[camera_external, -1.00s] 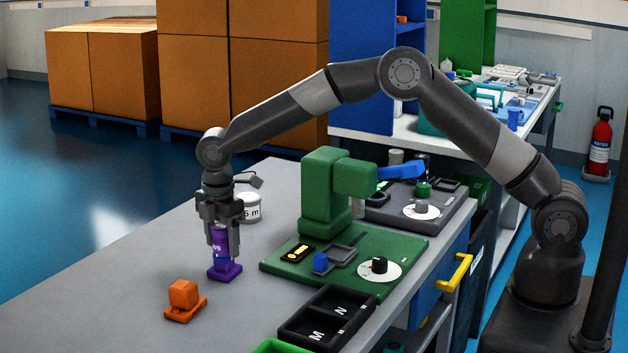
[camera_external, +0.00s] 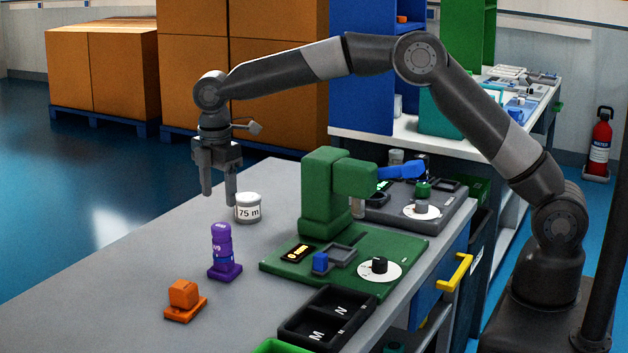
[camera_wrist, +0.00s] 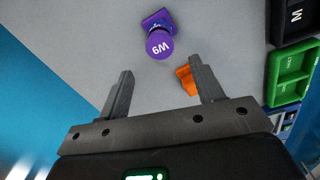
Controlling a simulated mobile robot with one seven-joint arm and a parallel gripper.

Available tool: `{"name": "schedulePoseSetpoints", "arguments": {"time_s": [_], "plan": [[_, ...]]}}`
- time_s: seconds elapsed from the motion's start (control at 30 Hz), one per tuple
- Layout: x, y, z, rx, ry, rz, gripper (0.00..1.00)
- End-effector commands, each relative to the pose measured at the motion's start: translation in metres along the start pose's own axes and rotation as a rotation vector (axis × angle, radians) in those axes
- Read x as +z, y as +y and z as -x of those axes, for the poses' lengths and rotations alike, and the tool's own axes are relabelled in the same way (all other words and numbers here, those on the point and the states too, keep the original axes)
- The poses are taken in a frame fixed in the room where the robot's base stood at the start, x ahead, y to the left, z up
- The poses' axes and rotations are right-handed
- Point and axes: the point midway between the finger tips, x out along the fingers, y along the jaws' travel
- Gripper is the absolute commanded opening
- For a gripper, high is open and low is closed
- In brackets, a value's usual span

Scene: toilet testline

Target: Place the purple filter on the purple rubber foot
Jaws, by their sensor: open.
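The purple filter (camera_external: 221,243) stands upright on the purple rubber foot (camera_external: 225,271) on the grey table. In the wrist view the round top of the purple filter (camera_wrist: 159,44), marked with white letters, is seen with the purple rubber foot (camera_wrist: 158,18) partly behind it. My gripper (camera_external: 219,200) is open and empty, above and behind the filter and apart from it. In the wrist view the fingers of my gripper (camera_wrist: 161,80) are spread wide with nothing between them.
An orange block on an orange foot (camera_external: 184,300) is in front of the filter. A white labelled jar (camera_external: 248,208) stands behind it. A green test station (camera_external: 325,200) and a black tray marked M and N (camera_external: 326,318) are to the right. The table's left side is clear.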

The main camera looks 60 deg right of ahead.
Motion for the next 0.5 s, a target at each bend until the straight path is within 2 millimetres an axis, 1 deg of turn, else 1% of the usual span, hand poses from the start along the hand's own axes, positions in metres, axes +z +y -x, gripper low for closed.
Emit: {"name": "schedulePoseSetpoints", "arguments": {"time_s": [0.23,0.3,0.37,0.47,0.5], "plan": [[0.001,-0.001,0.006,0.001,0.000,-0.002,0.61],[0.004,-0.003,0.012,0.007,0.000,-0.012,0.61],[0.010,-0.007,0.021,0.018,0.000,-0.032,0.61],[0.025,-0.018,0.044,0.047,0.002,-0.087,0.61],[0.034,-0.025,0.055,0.061,0.003,-0.116,0.61]]}}
